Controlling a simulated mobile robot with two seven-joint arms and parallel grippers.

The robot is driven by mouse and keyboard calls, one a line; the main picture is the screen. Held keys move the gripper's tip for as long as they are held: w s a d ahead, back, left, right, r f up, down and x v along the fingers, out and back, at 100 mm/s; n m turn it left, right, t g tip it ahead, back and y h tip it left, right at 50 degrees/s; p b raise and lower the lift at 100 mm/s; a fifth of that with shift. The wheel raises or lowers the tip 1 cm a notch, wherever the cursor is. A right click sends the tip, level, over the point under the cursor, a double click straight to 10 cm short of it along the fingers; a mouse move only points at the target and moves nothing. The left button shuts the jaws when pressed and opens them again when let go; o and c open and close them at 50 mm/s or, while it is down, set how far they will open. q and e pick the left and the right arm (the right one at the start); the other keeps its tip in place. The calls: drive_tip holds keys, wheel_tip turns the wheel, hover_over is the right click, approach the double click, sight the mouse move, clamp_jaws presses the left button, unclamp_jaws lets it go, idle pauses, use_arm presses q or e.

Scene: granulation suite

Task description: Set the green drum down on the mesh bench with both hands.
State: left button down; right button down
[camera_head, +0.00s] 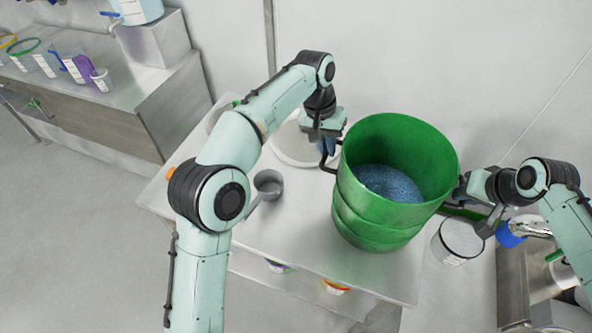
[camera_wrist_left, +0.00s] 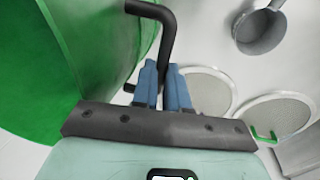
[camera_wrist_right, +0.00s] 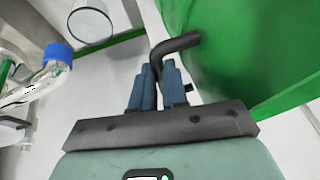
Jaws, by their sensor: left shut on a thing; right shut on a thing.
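The green drum (camera_head: 375,225) is upright and open at the top, with blue granules (camera_head: 388,183) inside. It is over the pale bench (camera_head: 300,235); I cannot tell whether its base touches the top. My left gripper (camera_head: 327,150) is shut on the black handle on the drum's left side, and this handle (camera_wrist_left: 160,22) shows in the left wrist view. My right gripper (camera_head: 461,190) is shut on the opposite handle (camera_wrist_right: 178,44), seen in the right wrist view. The drum's far side and underside are hidden.
A grey metal cup (camera_head: 268,184) and a round pale sieve (camera_head: 292,150) are left of the drum. Tubs (camera_head: 335,287) sit below the bench top. The front left of the bench is clear.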

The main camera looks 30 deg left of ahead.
use_arm(q)
drive_tip(key=c, duration=1.1)
unclamp_jaws()
drive_tip(key=shift+s+f, duration=0.1)
drive_tip(key=shift+f, duration=0.1)
drive_tip(key=shift+c, duration=0.2)
use_arm(e)
drive_tip(key=c, duration=1.1)
unclamp_jaws()
drive_tip(key=shift+s+f, duration=0.1)
drive_tip(key=shift+f, duration=0.05)
drive_tip(key=shift+c, duration=0.2)
use_arm(q)
wheel_tip(320, 180, up, 7)
drive_tip(key=a, duration=0.1)
drive_tip(key=shift+s+a+r, duration=0.15)
drive_tip(key=shift+a, duration=0.05)
use_arm(e)
drive_tip(key=v, duration=1.2)
drive_tip(key=shift+f, duration=0.1)
